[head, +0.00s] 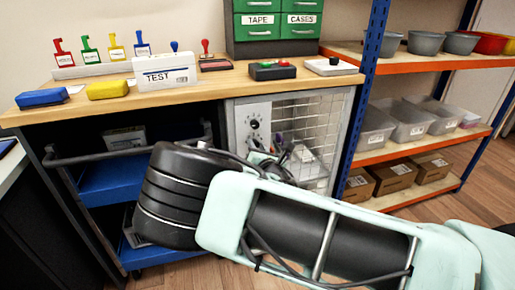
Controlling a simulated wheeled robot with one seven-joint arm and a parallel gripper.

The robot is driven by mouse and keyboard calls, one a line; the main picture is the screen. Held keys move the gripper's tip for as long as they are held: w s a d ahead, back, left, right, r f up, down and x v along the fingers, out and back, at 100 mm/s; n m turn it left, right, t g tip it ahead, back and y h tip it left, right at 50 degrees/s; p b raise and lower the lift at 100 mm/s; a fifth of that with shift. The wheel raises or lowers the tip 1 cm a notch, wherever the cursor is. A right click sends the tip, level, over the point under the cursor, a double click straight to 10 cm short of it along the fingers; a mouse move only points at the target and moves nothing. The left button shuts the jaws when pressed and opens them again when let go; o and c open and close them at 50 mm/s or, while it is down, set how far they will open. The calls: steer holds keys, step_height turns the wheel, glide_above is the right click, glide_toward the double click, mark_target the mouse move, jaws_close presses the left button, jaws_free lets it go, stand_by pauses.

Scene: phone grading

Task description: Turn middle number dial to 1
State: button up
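A light grey dial panel (240,116) is on the front of a cage cabinet under the bench. A dark round dial (254,124) shows on its upper part, with small marks around it. Another small dark shape shows just below, and the lower panel is hidden by my arm. I cannot read the numbers or tell which dial is the middle one. My gripper (272,158) is in front of the lower panel and the cage, largely hidden behind my arm. Its fingers and any contact with a dial cannot be made out.
The wire cage door (318,115) is right of the panel. The wooden bench top (215,88) above holds stamps, a TEST box (166,73) and a button box (272,71). A blue cart (108,182) stands left. A shelf rack (372,85) with bins stands right.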

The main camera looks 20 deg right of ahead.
steer(key=shift+o, duration=1.3)
steer(key=s, duration=1.7)
steer(key=shift+s+a+p, duration=0.2)
steer(key=shift+p, duration=0.15)
